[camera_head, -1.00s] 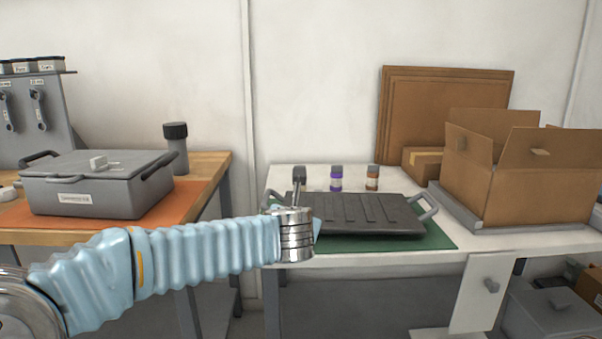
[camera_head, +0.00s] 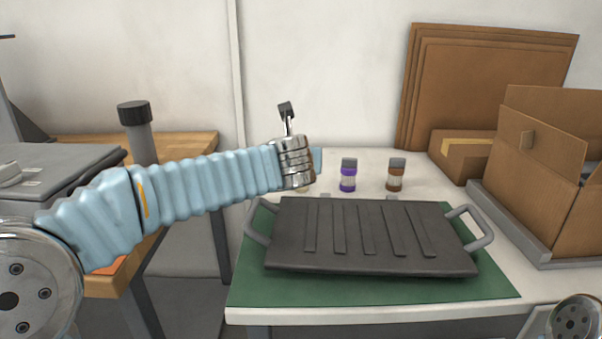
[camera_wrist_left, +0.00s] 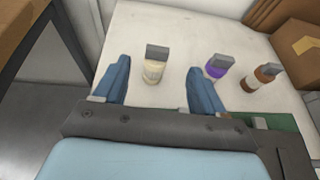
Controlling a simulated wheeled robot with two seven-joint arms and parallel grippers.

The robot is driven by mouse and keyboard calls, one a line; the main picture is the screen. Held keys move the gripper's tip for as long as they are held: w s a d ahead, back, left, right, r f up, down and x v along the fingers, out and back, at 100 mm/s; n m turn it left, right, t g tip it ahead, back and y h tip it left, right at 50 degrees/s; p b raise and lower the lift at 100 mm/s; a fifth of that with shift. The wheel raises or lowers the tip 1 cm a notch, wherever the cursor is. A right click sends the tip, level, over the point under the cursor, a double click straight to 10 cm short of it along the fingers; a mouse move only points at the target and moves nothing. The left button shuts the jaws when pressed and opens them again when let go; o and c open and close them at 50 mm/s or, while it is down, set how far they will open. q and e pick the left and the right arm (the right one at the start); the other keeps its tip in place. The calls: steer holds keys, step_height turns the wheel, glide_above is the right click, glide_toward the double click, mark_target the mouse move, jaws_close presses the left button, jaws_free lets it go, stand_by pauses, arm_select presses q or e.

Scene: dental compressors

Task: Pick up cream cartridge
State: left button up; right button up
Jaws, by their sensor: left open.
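The cream cartridge (camera_wrist_left: 154,68), a small pale bottle with a grey cap, stands upright on the white table in the left wrist view. In the head view only a sliver of it (camera_head: 302,188) shows below my left wrist, which hides the rest. My left gripper (camera_wrist_left: 158,78) is open. In the left wrist view its two blue fingers point toward the cartridge, which appears between and just beyond their tips, not gripped. In the head view my left gripper is mostly hidden behind the metal wrist. My right gripper is not in view.
A purple cartridge (camera_head: 348,175) and a brown cartridge (camera_head: 395,175) stand to the right of the cream one. A dark ridged tray (camera_head: 368,238) with handles lies on a green mat (camera_head: 245,284) in front. An open cardboard box (camera_head: 545,160) stands at the right.

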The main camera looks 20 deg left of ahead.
arm_select(q)
steer(key=x, duration=0.6)
steer(key=p+x, duration=0.1)
steer(key=x, duration=0.2)
steer(key=shift+w+a+f, duration=0.2)
steer(key=shift+f, duration=0.2)
steer(key=c, duration=1.1)
steer(key=shift+r, duration=0.1)
